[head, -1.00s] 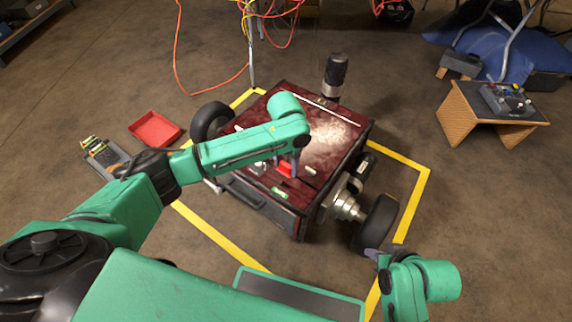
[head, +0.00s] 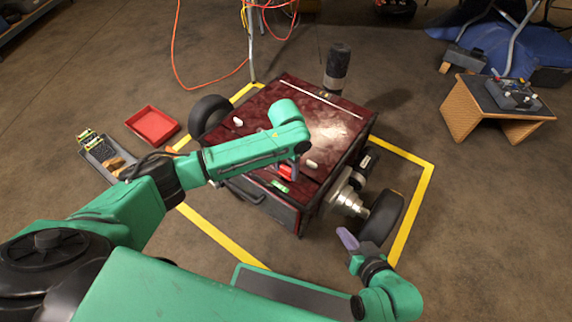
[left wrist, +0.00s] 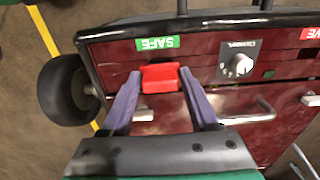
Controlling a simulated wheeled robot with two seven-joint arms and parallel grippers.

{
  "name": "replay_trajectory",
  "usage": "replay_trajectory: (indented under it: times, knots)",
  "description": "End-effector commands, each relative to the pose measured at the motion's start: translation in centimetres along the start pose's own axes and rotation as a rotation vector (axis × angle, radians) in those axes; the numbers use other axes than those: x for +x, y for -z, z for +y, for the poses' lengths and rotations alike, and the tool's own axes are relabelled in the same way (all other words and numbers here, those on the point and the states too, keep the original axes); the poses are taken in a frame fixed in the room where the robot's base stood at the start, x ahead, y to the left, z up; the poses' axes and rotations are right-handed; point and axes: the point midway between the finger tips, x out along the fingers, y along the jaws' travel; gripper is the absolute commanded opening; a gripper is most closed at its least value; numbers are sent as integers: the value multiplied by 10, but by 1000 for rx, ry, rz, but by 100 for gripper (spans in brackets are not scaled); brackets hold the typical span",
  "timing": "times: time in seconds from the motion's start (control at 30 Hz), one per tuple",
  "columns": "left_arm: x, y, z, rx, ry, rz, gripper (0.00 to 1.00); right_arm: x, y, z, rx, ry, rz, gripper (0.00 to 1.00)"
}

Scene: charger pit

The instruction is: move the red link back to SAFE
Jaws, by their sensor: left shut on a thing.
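The red link (left wrist: 160,79) sits on the dark red top of the charger box, just beside the green SAFE label (left wrist: 157,43). My left gripper (left wrist: 160,75) is shut on the link, one purple finger on each side of it. In the head view the link (head: 286,172) shows partly under my left gripper, close to the green label (head: 279,186). A red label (left wrist: 311,34), cut off by the frame, lies at the far right of the same edge. My right gripper (head: 347,238) is apart from the box, near its front right wheel; its opening cannot be made out.
A dial (left wrist: 238,66) sits right of the SAFE label, and a metal handle (left wrist: 250,112) is behind it. A black cylinder (head: 337,68) stands at the box's back. A red tray (head: 152,125) and grey tray (head: 105,158) lie left. Yellow tape (head: 412,215) surrounds the box.

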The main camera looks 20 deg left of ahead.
Motion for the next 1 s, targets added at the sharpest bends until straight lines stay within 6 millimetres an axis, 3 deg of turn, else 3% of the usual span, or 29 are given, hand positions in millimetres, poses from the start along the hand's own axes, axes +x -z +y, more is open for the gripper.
replay_trajectory:
  times: [1.0]
  knots:
    - [11, 0, 0, 0, -1, -2, 6, 0, -1, 1, 0, -1, 0, 0]
